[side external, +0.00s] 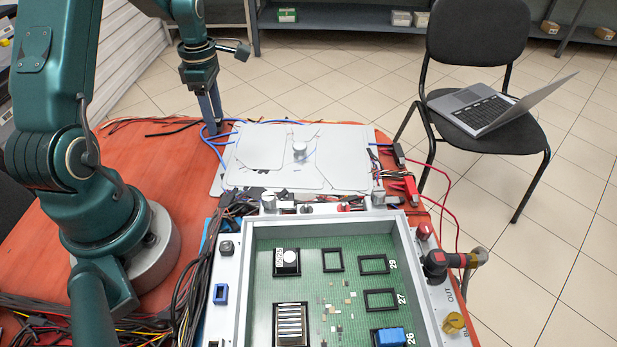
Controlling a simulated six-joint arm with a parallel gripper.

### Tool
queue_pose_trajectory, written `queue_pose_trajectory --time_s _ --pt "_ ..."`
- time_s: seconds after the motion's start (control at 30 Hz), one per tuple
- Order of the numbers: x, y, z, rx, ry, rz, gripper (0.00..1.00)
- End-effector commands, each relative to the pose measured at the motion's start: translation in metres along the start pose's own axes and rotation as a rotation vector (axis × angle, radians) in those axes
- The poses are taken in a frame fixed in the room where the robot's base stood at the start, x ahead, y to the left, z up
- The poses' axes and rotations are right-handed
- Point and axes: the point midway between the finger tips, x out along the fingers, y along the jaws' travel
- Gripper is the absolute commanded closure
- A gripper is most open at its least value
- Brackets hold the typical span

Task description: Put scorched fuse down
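My gripper (212,128) points down at the left edge of the grey metal plates, above the red table. Its fingers look close together from this side, and I cannot tell whether they are apart or hold anything. I cannot make out a scorched fuse for certain. A blue block (391,337) sits in the socket marked 26 on the green board. The socket marked 27 (380,292), the socket marked 29 (374,257) and the small unmarked socket (333,250) look empty. A black socket (286,254) at the upper left of the board holds a white round part.
The open grey case (408,245) has raised walls around the green board. Grey plates (345,165) with a round knob (299,149) lie behind it. Dark cable bundles (192,270) run along its left. The red table (150,175) has bare room near my base.

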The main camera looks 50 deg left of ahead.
Motion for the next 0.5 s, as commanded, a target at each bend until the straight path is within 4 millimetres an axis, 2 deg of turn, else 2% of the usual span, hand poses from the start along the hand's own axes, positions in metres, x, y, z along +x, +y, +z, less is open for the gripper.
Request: queue_pose_trajectory --time_s 0.33,0.5 --pt "-0.004 0.0 0.0 0.0 0.0 0.001 0.49" --pt "-0.026 0.001 0.0 0.0 0.0 0.006 0.49"
